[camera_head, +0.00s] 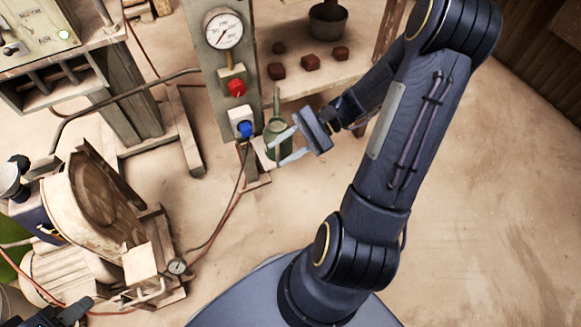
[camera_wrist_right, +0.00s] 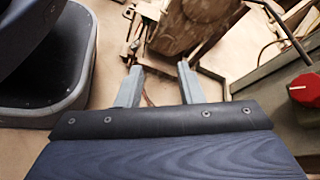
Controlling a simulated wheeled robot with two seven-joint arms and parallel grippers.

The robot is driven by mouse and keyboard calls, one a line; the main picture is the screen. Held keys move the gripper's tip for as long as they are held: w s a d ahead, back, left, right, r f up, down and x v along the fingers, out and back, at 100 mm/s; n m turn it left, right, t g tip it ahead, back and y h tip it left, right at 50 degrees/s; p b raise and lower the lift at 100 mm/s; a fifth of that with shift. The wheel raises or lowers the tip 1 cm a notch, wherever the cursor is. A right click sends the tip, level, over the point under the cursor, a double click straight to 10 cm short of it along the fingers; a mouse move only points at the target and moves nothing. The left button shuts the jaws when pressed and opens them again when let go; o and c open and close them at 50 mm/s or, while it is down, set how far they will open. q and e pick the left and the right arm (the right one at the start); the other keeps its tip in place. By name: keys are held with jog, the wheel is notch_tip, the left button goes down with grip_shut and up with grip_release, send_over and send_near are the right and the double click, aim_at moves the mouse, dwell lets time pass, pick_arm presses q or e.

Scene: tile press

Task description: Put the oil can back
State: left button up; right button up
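The green oil can (camera_head: 275,128), with a thin upright spout, is beside the gauge post, above a small pale ledge; I cannot tell whether it rests on it. My right gripper (camera_head: 285,147) reaches in from the right with its fingers apart, and they overlap the can in the head view. In the right wrist view the gripper (camera_wrist_right: 159,68) is open, with no can visible between the fingers. A dark part at the lower left of the head view appears to be my left gripper (camera_head: 72,312); its fingers are not clear.
The gauge post (camera_head: 215,75) carries a red button (camera_head: 237,88) and a blue knob (camera_head: 245,129). A shelf behind holds dark red blocks (camera_head: 310,62) and a pot (camera_head: 327,21). A round wooden machine (camera_head: 95,200) stands at left. Floor at right is clear.

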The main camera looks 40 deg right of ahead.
jog(key=s+a+r+n+t+h, duration=0.2)
jog(key=s+a+r+n+h, duration=0.5)
jog(key=n, duration=0.6)
jog(key=s+r+h, duration=0.2)
jog(key=s+r, duration=0.1)
jog(key=shift+s+r+t, duration=0.25)
jog(key=shift+s+t, duration=0.05)
jog(key=shift+s, duration=0.05)
jog(key=shift+r, duration=0.15)
notch_tip(320, 180, up, 33)
jog(key=p, duration=3.3)
